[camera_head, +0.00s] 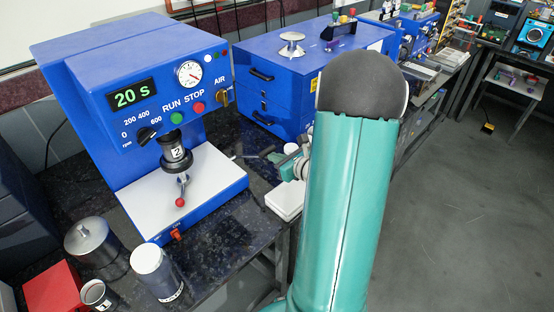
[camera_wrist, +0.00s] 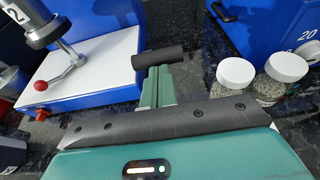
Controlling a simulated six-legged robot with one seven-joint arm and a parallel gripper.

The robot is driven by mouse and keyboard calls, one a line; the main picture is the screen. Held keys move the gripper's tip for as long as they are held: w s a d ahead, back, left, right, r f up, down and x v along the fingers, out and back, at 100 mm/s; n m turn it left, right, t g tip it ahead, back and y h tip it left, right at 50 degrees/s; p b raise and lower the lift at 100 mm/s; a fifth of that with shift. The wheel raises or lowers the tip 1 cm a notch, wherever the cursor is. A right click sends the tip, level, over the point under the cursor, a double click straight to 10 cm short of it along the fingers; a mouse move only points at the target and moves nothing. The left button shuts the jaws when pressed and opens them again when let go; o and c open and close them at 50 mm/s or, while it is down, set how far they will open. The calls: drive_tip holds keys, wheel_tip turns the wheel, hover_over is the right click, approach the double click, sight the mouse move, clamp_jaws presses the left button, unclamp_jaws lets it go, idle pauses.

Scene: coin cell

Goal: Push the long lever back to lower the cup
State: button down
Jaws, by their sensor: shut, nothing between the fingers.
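A blue machine (camera_head: 130,95) has a dark and silver cup (camera_head: 175,152) marked "2" under its head, above a white plate (camera_head: 165,200). A metal lever with a red knob (camera_head: 180,202) sticks out toward the front beneath the cup. In the wrist view the cup (camera_wrist: 38,20) is at the upper left and the lever's red knob (camera_wrist: 40,86) points left and forward. My gripper (camera_wrist: 158,58) is shut and empty, to the right of the plate and apart from the lever. In the head view my gripper (camera_head: 268,157) shows partly, beside the machine's right side.
Two white-lidded jars (camera_wrist: 235,72) stand right of my gripper. A blue drawer cabinet (camera_head: 300,75) is behind. A white-lidded jar (camera_head: 155,272), a silver lidded pot (camera_head: 90,240) and a red box (camera_head: 52,290) stand at the front left. The space over the white plate's right part is clear.

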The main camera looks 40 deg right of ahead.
drive_tip(key=shift+w+r, duration=0.2)
drive_tip(key=shift+r, duration=0.2)
drive_tip(key=shift+w+r+g, duration=0.1)
drive_tip(key=shift+r+g, duration=0.05)
drive_tip(key=shift+g, duration=0.15)
drive_tip(key=shift+w+r+g, duration=0.4)
drive_tip(key=shift+r, duration=0.2)
drive_tip(key=w+r+g, duration=0.1)
drive_tip(key=r, duration=0.1)
drive_tip(key=w+r+g, duration=0.1)
drive_tip(key=w, duration=0.1)
drive_tip(key=shift+w+a+r+g, duration=0.15)
drive_tip(key=shift+w+r+g, duration=0.05)
drive_tip(key=shift+r+g, duration=0.15)
drive_tip(key=w+r, duration=0.4)
drive_tip(key=w, duration=0.4)
drive_tip(key=shift+w, duration=0.35)
drive_tip(key=shift+r, duration=0.1)
drive_tip(key=shift+s, duration=0.1)
